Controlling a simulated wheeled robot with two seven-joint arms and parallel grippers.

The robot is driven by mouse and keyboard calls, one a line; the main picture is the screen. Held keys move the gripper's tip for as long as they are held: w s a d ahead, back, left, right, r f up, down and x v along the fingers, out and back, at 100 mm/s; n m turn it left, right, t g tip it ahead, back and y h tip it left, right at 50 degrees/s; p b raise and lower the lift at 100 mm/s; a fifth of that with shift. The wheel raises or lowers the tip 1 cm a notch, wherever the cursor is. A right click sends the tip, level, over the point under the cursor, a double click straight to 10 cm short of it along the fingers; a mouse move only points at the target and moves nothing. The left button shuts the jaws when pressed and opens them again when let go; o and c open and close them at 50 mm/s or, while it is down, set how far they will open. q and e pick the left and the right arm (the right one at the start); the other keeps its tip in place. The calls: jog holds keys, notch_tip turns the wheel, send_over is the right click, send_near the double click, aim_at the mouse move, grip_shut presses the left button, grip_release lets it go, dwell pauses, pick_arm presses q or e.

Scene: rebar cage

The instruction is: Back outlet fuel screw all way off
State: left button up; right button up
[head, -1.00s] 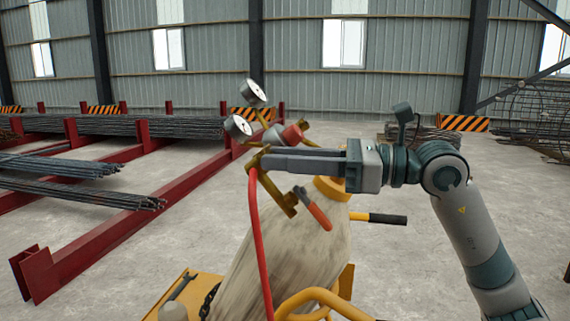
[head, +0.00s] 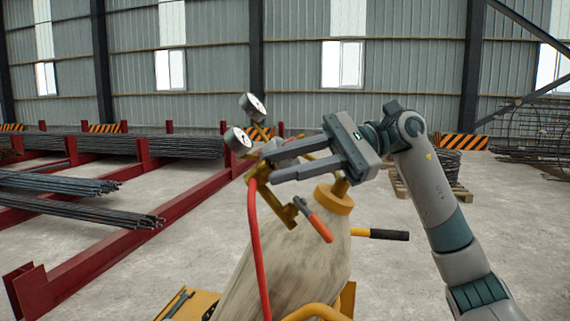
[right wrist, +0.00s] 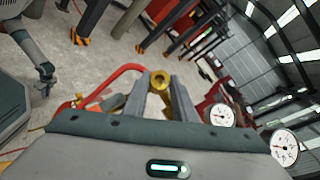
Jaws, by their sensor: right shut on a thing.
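A brass regulator assembly (head: 284,208) with two round gauges (head: 238,140) sits at the top of a pale, tilted cylinder (head: 290,260). My right gripper (head: 267,167) reaches in from the right, its fingers around a brass part at the assembly. In the right wrist view, the fingers are closed on this brass, round-ended part (right wrist: 160,80), which I take for the outlet fuel screw. The fingers hide much of it in the head view. My left gripper (right wrist: 46,78) appears small at the left of the right wrist view, away from the assembly; its jaws are too small to judge.
A red hose (head: 254,235) hangs from the assembly. An orange-red handle (head: 319,227) and a black-gripped yellow bar (head: 388,234) stick out near the cylinder. Red racks (head: 130,229) with rebar stand left. Open concrete floor lies right, with a rebar pallet behind my arm.

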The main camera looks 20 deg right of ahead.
pick_arm(q)
notch_tip(320, 180, down, 7)
jog(key=s+a+p, duration=0.1)
jog(key=s+p, duration=0.2)
pick_arm(e)
jog(key=n+g+h, duration=0.1)
jog(key=n, duration=0.1)
jog(key=n+g+h, duration=0.1)
jog(key=n, duration=0.1)
jog(key=r+n+g+h, duration=0.1)
jog(key=n, duration=0.2)
jog(key=shift+w+a, duration=0.15)
jog(key=shift+w, duration=0.15)
jog(key=n+h+p, duration=0.2)
jog(key=n+p, duration=0.1)
jog(key=n+g+h+p, duration=0.1)
jog(key=shift+w+a+r+n+h+p, duration=0.1)
jog(key=shift+a+r+n+h+p, duration=0.1)
jog(key=shift+r+n+h+p, duration=0.15)
pick_arm(q)
jog(key=w+d+r+t+h, duration=0.1)
jog(key=w+d+r+t, duration=0.2)
jog(key=w+d+t, duration=0.1)
jog(key=shift+w+d+p, duration=0.35)
jog(key=shift+w+d, duration=0.25)
pick_arm(e)
jog(key=shift+f+n+h, duration=0.2)
jog(key=shift+n+h, duration=0.25)
jog(key=shift+n, duration=0.1)
